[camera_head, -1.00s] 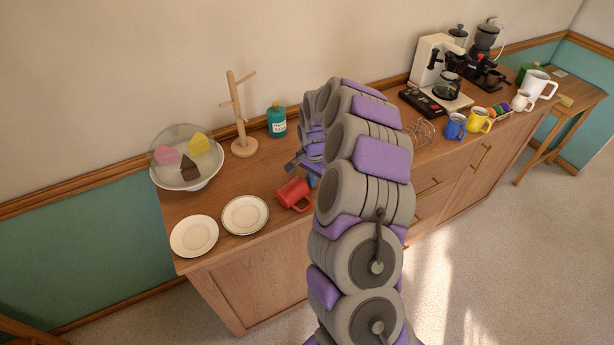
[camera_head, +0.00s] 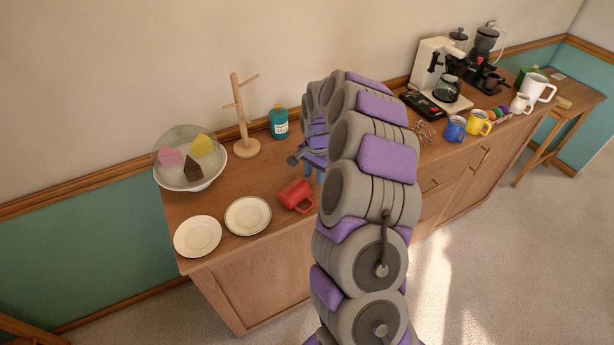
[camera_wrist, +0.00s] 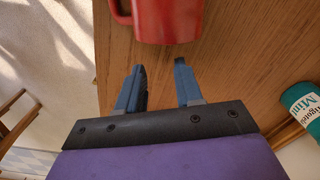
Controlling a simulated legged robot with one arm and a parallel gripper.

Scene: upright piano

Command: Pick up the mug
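The red mug (camera_head: 294,194) is on the wooden sideboard, near its front edge and right of the plates. It looks as if it lies on its side, with its handle toward the front right. In the wrist view the mug (camera_wrist: 168,18) is at the top edge, partly cut off, with its handle on the left. My gripper (camera_wrist: 160,82) is open, with its two blue fingers apart and empty. The mug is just beyond the fingertips, with a strip of bare wood between. In the head view my arm partly hides the gripper, which is just behind the mug.
Two plates (camera_head: 198,236) lie left of the mug. A glass-domed cake dish (camera_head: 190,180), a wooden mug tree (camera_head: 243,130) and a teal bottle (camera_head: 279,122) stand behind. Blue (camera_head: 455,128) and yellow mugs (camera_head: 479,122) and a coffee maker (camera_head: 432,62) are farther right.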

